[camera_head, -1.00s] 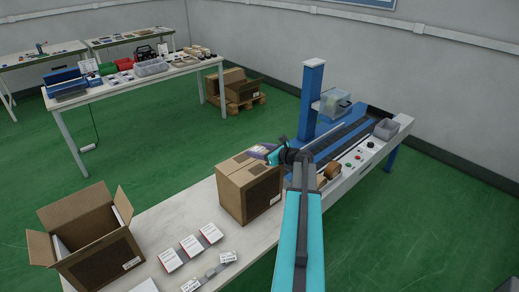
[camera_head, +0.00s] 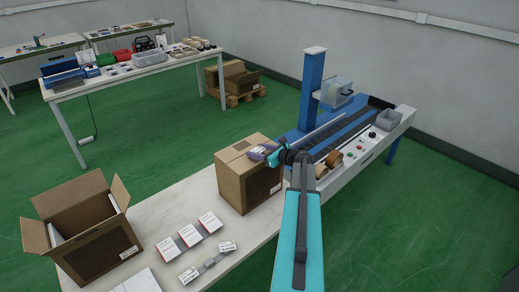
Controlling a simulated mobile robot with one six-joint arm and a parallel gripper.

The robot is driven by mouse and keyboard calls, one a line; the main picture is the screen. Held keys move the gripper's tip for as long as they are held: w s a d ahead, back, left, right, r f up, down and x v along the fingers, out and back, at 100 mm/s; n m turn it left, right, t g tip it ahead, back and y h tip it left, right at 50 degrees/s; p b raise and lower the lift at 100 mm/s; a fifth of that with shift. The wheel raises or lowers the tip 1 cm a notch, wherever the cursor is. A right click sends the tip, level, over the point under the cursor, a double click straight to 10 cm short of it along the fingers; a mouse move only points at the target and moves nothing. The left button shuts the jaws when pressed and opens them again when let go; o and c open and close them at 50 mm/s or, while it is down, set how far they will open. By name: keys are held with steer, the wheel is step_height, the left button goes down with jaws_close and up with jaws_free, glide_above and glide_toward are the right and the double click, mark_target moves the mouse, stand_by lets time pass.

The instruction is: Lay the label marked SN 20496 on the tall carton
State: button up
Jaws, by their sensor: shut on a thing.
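The tall carton (camera_head: 231,187) is a closed brown box standing upright on the white bench, with a dark panel on its front. My gripper (camera_head: 258,153), with dark purplish fingers, is at the carton's top, over its right part. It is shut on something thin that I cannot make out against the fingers. I cannot tell whether it touches the carton top. Two small white labels, a left one (camera_head: 189,275) and a right one (camera_head: 227,247), lie at the bench's front edge. Their print is too small to read, so I cannot tell where SN 20496 is.
An open carton (camera_head: 100,255) stands at the bench's left. Several white-and-red boxes (camera_head: 188,235) lie between the cartons. A blue machine (camera_head: 313,85) with a column and a tape roll (camera_head: 327,158) is behind and right of my gripper. Bench between the cartons is partly clear.

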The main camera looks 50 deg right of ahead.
steer(key=shift+f, duration=0.6)
steer(key=o, duration=1.1)
steer(key=shift+r, duration=0.2)
steer(key=shift+r+p, duration=2.65)
steer(key=shift+r, duration=1.7)
